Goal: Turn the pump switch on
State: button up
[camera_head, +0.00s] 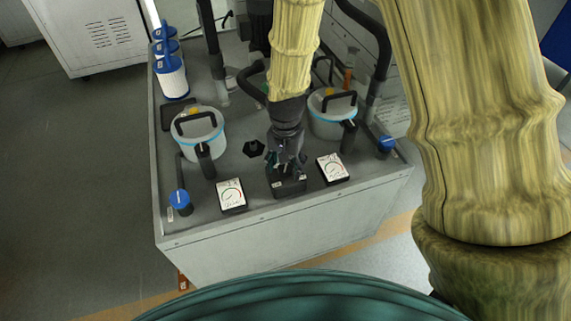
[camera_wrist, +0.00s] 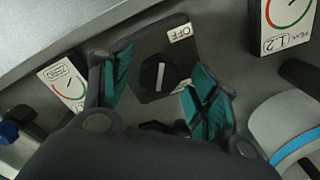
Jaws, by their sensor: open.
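The pump switch is a dark box with a round black knob (camera_wrist: 158,76) that bears a white line. An "OFF" label (camera_wrist: 180,33) sits at the box's edge in the wrist view. In the head view the switch box (camera_head: 289,188) stands near the cabinet's front edge, partly hidden by my gripper (camera_head: 287,160). In the wrist view my gripper (camera_wrist: 157,85) is open, its teal-padded fingers apart on either side of the knob, with nothing between them held. Contact cannot be told.
White dial gauges flank the switch, one left (camera_head: 232,195) and one right (camera_head: 333,168). Filter pots with black handles stand behind, left (camera_head: 198,140) and right (camera_head: 328,122). Blue-capped valves (camera_head: 180,198) (camera_head: 386,144) are near the cabinet's sides. A black hexagonal knob (camera_head: 254,148) lies behind left.

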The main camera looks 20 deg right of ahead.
jog(key=c, duration=1)
jog(key=shift+r+n+p, duration=0.1)
jog(key=shift+n+p, duration=0.2)
jog(key=shift+p, duration=0.1)
jog(key=shift+r+n+p, duration=0.1)
jog(key=shift+n+p, duration=0.5)
jog(key=shift+p, duration=0.05)
jog(key=n+p, duration=0.2)
jog(key=n, duration=0.1)
jog(key=shift+p, duration=0.35)
jog(key=n+p, duration=0.2)
jog(key=n, duration=0.2)
jog(key=shift+n+p, duration=0.8)
jog(key=shift+n, duration=0.7)
jog(key=shift+f, duration=0.2)
